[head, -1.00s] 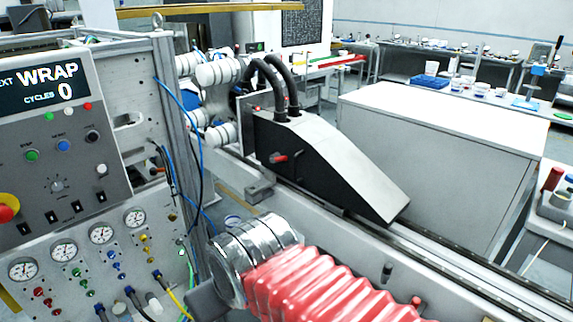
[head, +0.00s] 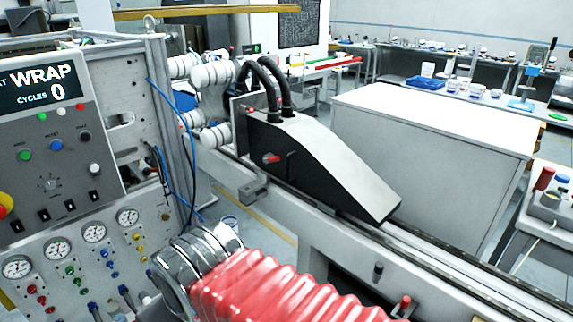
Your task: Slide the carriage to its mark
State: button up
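The carriage (head: 315,165) appears to be the dark wedge-shaped housing with a grey sloping top. It sits on the long rail (head: 445,255), and two black hoses rise from its upper end. A small red-tipped lever (head: 270,158) is on its near side. I cannot make out a mark for it on the rail. My arm, with red ribbed bellows and bright metal rings, fills the bottom centre in front of the rail. My gripper's fingers do not show, and no contact with the carriage is visible.
A control panel (head: 45,150) with buttons and gauges stands close on the left. A small grey block (head: 253,190) and a red-topped peg (head: 402,302) are along the near side of the rail. A large grey cabinet (head: 425,160) stands behind.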

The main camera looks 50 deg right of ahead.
aim_at(314, 163)
jog(key=u, duration=0.05)
jog(key=i, duration=1)
jog(key=z, duration=0.05)
